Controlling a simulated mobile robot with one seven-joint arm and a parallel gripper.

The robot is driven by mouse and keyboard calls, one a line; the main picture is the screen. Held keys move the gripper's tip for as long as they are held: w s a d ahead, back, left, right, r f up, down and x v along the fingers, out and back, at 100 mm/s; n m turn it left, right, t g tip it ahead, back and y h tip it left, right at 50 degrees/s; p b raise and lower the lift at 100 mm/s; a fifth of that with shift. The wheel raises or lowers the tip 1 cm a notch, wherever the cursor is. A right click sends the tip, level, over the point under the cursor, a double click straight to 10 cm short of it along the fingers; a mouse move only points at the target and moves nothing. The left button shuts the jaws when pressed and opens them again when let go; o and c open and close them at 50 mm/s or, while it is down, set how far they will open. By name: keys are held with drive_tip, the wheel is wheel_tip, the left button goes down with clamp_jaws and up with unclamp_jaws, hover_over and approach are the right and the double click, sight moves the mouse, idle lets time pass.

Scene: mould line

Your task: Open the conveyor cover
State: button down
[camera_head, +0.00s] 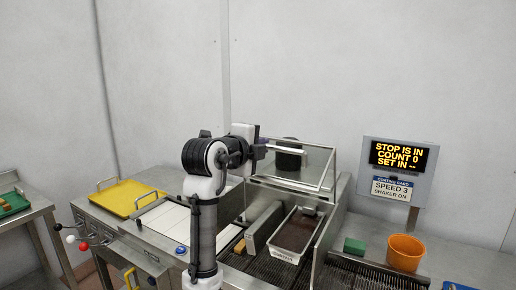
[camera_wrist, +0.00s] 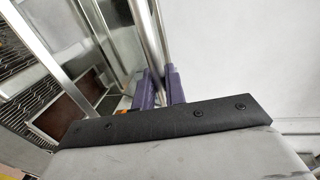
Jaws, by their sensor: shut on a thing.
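The conveyor cover (camera_head: 312,160) is a clear panel in a metal frame. In the head view it stands raised and tilted over the far part of the conveyor, with the channel below it exposed. My gripper (camera_head: 264,147) is at the left end of the cover's bar handle (camera_head: 285,149). In the wrist view the two purple fingers of my gripper (camera_wrist: 160,88) are shut on the metal bar handle (camera_wrist: 160,30), which runs up between them. The cover's clear panel (camera_wrist: 118,35) shows to the left of the fingers. My arm hides the cover's left side in the head view.
A mould of dark filling (camera_head: 296,232) lies on the mesh conveyor (camera_head: 262,268). An orange bucket (camera_head: 405,252) and a green block (camera_head: 354,245) stand right. A yellow tray (camera_head: 125,196) lies left.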

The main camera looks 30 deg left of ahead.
drive_tip(key=shift+w, duration=0.1)
idle(0.3)
drive_tip(key=c, duration=1.6)
unclamp_jaws()
drive_tip(key=shift+o, duration=0.2)
drive_tip(key=s+r+b, duration=0.2)
drive_tip(key=s+b, duration=0.3)
drive_tip(key=s, duration=0.8)
drive_tip(key=shift+s+a+r, duration=0.25)
drive_tip(key=shift+s+r, duration=0.05)
drive_tip(key=shift+r, duration=0.1)
